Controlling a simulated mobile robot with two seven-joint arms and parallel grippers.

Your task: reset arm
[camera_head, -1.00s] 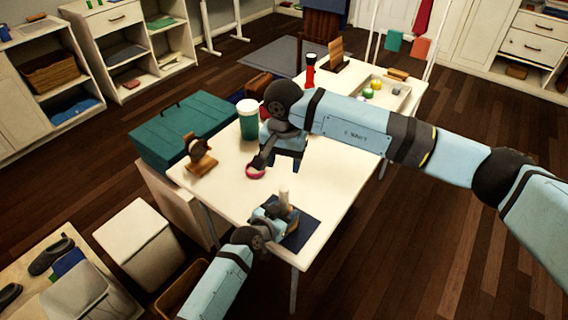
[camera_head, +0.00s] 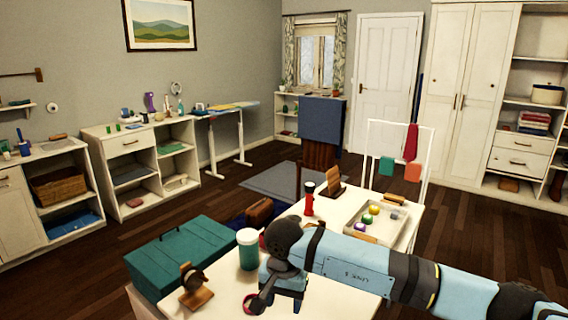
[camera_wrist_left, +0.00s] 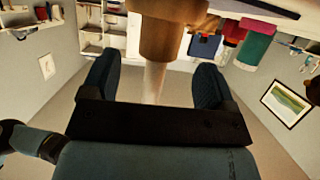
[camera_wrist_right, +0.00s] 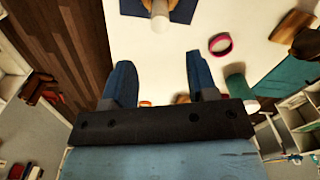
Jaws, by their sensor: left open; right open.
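My right arm (camera_head: 360,260) crosses the table from the right in the head view, and its hand hangs low over the table near a pink ring (camera_head: 250,302). In the right wrist view my right gripper (camera_wrist_right: 160,78) is open and empty, its two blue fingers apart above the white table (camera_wrist_right: 255,65). My left gripper is outside the head view. In the left wrist view my left gripper (camera_wrist_left: 153,85) is open. A wooden piece with a pale peg (camera_wrist_left: 165,35) shows between its fingers; I cannot tell how near it is.
A teal toolbox (camera_head: 180,257) stands left of the table. A teal cup (camera_head: 248,248), a wooden stand (camera_head: 193,290), a red and black flashlight (camera_head: 309,198) and a tray (camera_head: 385,232) with coloured balls are around my right arm. Dark wooden floor (camera_head: 480,225) is clear at the right.

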